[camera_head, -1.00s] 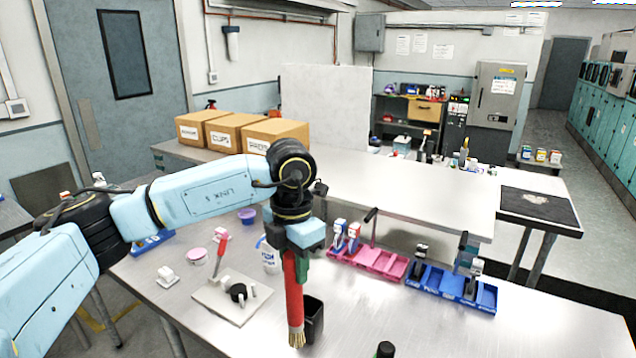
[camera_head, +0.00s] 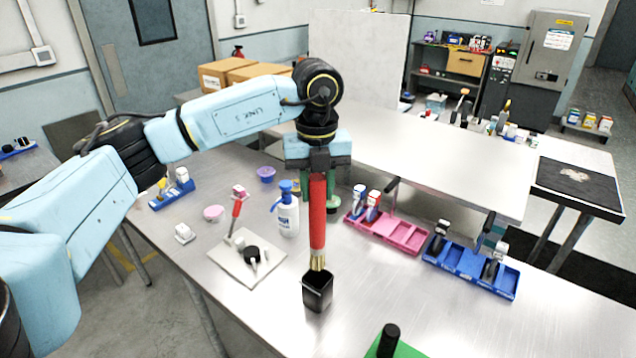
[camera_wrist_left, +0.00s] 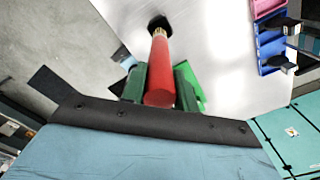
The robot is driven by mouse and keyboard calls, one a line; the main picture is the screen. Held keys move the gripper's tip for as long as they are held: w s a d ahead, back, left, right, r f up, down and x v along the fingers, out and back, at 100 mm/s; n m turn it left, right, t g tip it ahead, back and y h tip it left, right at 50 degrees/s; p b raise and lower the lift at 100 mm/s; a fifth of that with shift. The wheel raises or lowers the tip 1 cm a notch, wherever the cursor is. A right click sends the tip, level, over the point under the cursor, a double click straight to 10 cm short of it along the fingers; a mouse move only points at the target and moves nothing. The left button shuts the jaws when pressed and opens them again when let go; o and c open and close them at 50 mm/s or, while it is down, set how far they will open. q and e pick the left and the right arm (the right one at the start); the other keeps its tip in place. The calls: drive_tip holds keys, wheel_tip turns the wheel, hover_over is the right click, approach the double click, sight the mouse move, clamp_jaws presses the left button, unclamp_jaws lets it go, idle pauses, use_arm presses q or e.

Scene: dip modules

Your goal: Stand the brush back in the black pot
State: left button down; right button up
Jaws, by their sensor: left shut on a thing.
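My left gripper (camera_head: 318,170) is shut on the red handle of the brush (camera_head: 317,215), which hangs upright with its bristle end down. The black pot (camera_head: 317,291) stands on the metal table directly below. The bristle end is at the pot's mouth; I cannot tell how far inside it is. In the left wrist view the brush (camera_wrist_left: 160,70) runs away from between the green fingers (camera_wrist_left: 160,88) to the dark pot (camera_wrist_left: 159,22). My right gripper is not in view.
A white and blue pump bottle (camera_head: 287,212) stands behind left of the pot. A pale board (camera_head: 240,268) with small items lies left. Pink (camera_head: 400,238) and blue (camera_head: 500,282) bins stand right. A green block with a black knob (camera_head: 390,340) is in front.

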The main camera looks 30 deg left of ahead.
sight(317, 235)
use_arm(q)
drive_tip(key=shift+f+b, duration=4.25)
drive_tip(key=shift+f, duration=2.1)
drive_tip(key=c, duration=1)
unclamp_jaws()
drive_tip(key=shift+r, duration=0.1)
